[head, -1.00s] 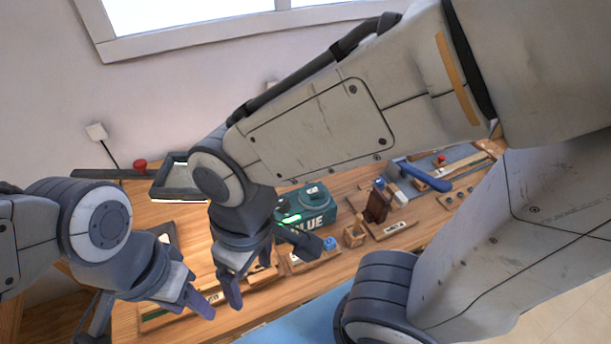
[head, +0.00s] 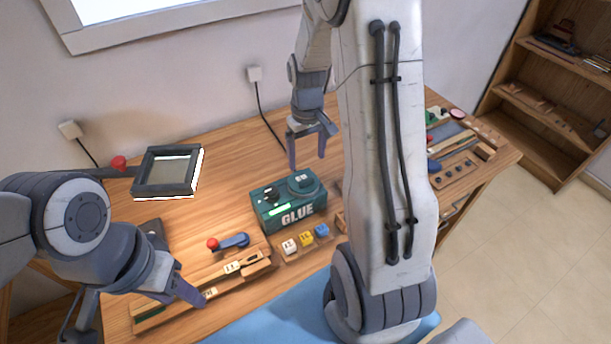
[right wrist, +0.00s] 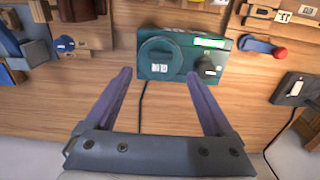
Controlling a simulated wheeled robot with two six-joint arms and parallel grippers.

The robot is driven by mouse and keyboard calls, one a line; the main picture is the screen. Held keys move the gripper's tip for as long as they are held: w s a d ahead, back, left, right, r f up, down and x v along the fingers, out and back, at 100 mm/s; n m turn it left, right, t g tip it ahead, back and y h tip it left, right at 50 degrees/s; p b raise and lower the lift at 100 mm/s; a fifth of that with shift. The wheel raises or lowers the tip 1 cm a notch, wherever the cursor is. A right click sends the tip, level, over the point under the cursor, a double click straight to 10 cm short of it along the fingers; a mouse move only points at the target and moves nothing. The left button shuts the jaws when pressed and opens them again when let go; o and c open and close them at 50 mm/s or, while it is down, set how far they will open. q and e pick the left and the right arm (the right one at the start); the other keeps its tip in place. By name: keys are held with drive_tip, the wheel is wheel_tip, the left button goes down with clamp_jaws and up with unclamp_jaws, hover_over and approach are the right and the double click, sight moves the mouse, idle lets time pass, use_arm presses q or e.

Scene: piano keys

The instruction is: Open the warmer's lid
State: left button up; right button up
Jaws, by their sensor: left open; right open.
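The glue warmer (head: 290,205) is a dark teal box marked GLUE with a lit green strip, standing mid-table. Its round lid (head: 304,182) sits on top and looks closed; it also shows in the right wrist view (right wrist: 159,58). My right gripper (head: 308,160) is open and empty, above the table behind the warmer. In the right wrist view its two fingers (right wrist: 157,82) point toward the warmer and are apart from it. A dark knob (right wrist: 207,66) is beside the lid. My left gripper (head: 190,298) is open at the table's front left, partly hidden by its own wrist.
A red-knobbed blue lever (head: 234,241) and wooden key pieces (head: 232,267) lie left of the warmer. A framed tray (head: 168,173) is at the back left. A power cord (head: 268,115) runs down the wall behind.

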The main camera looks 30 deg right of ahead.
sight(307, 180)
wheel_tip(307, 180, down, 8)
drive_tip(key=shift+f+p, duration=0.25)
drive_tip(key=shift+p, duration=0.25)
clamp_jaws()
